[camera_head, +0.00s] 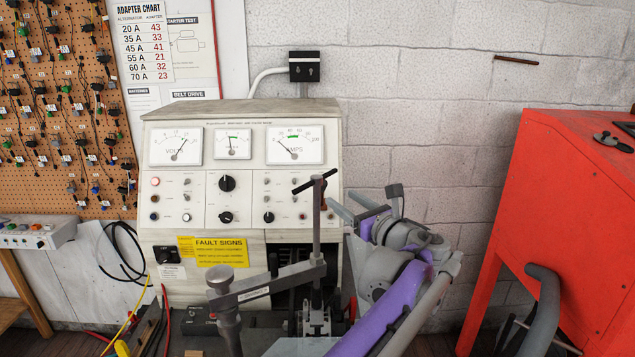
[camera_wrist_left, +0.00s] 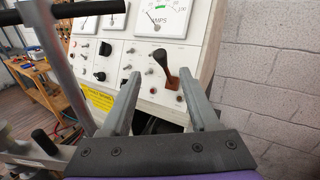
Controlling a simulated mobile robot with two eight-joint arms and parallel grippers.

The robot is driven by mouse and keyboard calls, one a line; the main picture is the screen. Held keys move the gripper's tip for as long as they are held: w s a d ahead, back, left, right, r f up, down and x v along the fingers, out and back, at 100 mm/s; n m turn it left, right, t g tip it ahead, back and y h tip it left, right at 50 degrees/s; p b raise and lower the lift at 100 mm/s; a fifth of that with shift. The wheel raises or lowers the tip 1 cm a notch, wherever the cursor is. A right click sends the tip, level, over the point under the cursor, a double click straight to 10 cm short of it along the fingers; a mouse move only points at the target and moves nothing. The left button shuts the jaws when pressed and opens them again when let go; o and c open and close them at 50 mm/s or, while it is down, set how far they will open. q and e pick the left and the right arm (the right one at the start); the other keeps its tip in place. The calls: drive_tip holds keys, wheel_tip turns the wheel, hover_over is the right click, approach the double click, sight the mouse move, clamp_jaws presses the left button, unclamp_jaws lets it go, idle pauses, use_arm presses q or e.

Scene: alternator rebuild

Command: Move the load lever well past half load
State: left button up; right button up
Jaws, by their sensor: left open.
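The load lever (camera_wrist_left: 172,83) is a short red-brown arm with a black knob on the tester's front panel, below the AMPS meter. In the wrist view it stands up, leaning slightly left, between and beyond my fingertips. In the head view a little of the lever (camera_head: 324,194) shows beside a steel post. My left gripper (camera_head: 341,196) is open and empty, just right of the lever; its two grey fingers (camera_wrist_left: 160,97) point at the panel. I see no contact with the lever. The AMPS meter (camera_head: 295,145) needle points to the low left end. My right gripper is out of view.
A clamp post with a black T-handle (camera_head: 308,184) stands close in front of the panel, left of my gripper. A red cabinet (camera_head: 567,210) stands at the right. The grey block wall (camera_head: 430,130) lies behind. The tester panel (camera_head: 242,187) carries several knobs and switches.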

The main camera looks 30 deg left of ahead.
sight(325, 186)
use_arm(q)
drive_tip(key=p+x, duration=0.1)
drive_tip(key=x, duration=0.9)
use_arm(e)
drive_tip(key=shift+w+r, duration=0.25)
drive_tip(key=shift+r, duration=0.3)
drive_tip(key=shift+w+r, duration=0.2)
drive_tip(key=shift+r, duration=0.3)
use_arm(q)
drive_tip(key=shift+c, duration=0.3)
clamp_jaws()
